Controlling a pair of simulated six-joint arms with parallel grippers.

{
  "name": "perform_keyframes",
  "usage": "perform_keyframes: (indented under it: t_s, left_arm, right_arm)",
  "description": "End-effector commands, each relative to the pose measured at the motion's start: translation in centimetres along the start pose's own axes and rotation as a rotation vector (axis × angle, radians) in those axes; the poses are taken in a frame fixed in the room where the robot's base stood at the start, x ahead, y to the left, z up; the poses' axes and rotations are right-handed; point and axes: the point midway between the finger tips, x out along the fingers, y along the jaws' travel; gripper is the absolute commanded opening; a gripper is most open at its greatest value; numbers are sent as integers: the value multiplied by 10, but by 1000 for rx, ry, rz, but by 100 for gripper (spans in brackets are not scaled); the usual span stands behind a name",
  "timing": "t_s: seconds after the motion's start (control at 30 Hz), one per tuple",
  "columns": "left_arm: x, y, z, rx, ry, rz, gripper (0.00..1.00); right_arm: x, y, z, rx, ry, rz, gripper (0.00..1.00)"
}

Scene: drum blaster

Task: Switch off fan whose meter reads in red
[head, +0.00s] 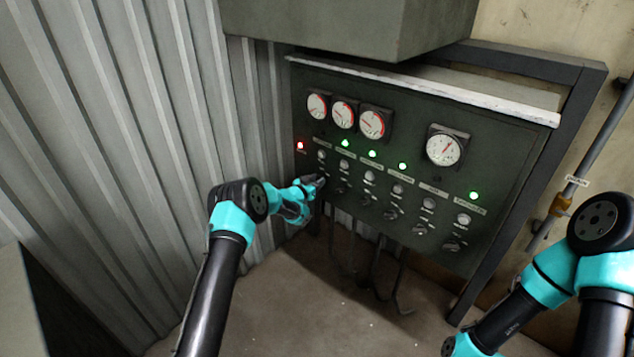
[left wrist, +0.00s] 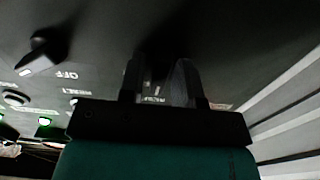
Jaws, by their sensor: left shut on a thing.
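A dark control panel (head: 420,190) carries three small dial meters with red arcs: the left (head: 317,106), the middle (head: 343,114) and the right (head: 374,124). Their needles are too small to read surely. A row of black rotary switches (head: 390,214) runs along the bottom. My left gripper (head: 320,182) is at the leftmost switch, below the left meter, and hides most of it. In the left wrist view, its fingers (left wrist: 162,88) are shut on that dark switch. A neighbouring switch (left wrist: 42,50) sits beside an "OFF" label.
A larger meter (head: 444,148) sits to the right. A red lamp (head: 300,146) is lit at the far left, with several green lamps (head: 403,166) beyond it. Round buttons (head: 398,189) sit above the switches. Corrugated wall (head: 130,120) stands left; a pipe (head: 595,150) runs at right.

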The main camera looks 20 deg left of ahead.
Motion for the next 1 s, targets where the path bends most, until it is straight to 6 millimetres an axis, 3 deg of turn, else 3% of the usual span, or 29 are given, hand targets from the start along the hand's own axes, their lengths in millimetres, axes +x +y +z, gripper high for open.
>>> perform_keyframes:
  t_s: [0.47, 0.5, 0.6, 1.0]
  left_arm:
    - [0, 0, 1, -26, -1, 0, 8]
    - [0, 0, 1, -26, -1, 0, 32]
    - [0, 0, 0, -26, -1, 0, 40]
    - [-5, 0, 0, -25, -1, 0, 40]
  right_arm:
    - [0, 0, 0, 0, 0, 0, 43]
    - [0, 0, 0, 0, 0, 0, 43]
    - [0, 0, 0, 0, 0, 0, 43]
    - [0, 0, 0, 0, 0, 0, 43]
